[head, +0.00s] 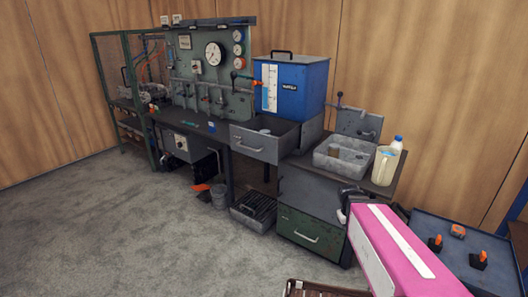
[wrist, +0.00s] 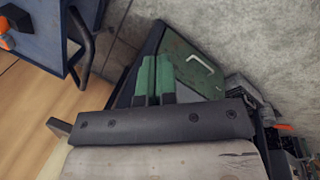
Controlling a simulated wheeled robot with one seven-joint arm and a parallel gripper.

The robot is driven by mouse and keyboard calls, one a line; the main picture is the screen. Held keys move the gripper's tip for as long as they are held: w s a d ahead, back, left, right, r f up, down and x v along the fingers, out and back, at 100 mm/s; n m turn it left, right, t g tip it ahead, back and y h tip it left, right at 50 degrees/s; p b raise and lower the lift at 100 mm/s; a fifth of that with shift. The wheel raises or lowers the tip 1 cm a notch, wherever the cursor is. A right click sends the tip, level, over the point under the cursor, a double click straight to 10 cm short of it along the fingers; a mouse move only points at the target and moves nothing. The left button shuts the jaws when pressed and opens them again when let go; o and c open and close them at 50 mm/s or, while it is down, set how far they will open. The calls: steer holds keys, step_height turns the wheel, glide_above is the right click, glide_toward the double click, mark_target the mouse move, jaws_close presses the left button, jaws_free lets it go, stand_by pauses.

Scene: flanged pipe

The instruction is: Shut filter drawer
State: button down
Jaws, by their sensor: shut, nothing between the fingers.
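A grey drawer (head: 256,146) stands pulled out from the bench under the blue tank, with a round item inside. I take it for the filter drawer, though no label on it is readable. A green drawer (head: 312,232) with a light handle sits low in the right cabinet and looks shut; it also shows in the wrist view (wrist: 193,66). My gripper's green fingers (wrist: 153,68) are together and empty in the wrist view, over the cabinet side. In the head view my arm is at the lower right, apart from the open grey drawer.
A blue tank (head: 290,88) stands behind the drawer. A grey tray (head: 344,158) and a jug (head: 386,164) are on the right cabinet. Carpet at the left front is clear.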

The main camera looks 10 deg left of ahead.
steer(key=w+a+r+n+t+h, duration=0.3)
steer(key=w+a+n+h, duration=0.1)
steer(key=w+a+n, duration=0.4)
steer(key=n+t, duration=1.3)
steer(key=n, duration=0.6)
glide_toward(270, 150)
steer(key=x, duration=0.7)
steer(key=shift+w+r, duration=0.15)
steer(key=shift+w, duration=0.15)
steer(key=shift+d, duration=0.1)
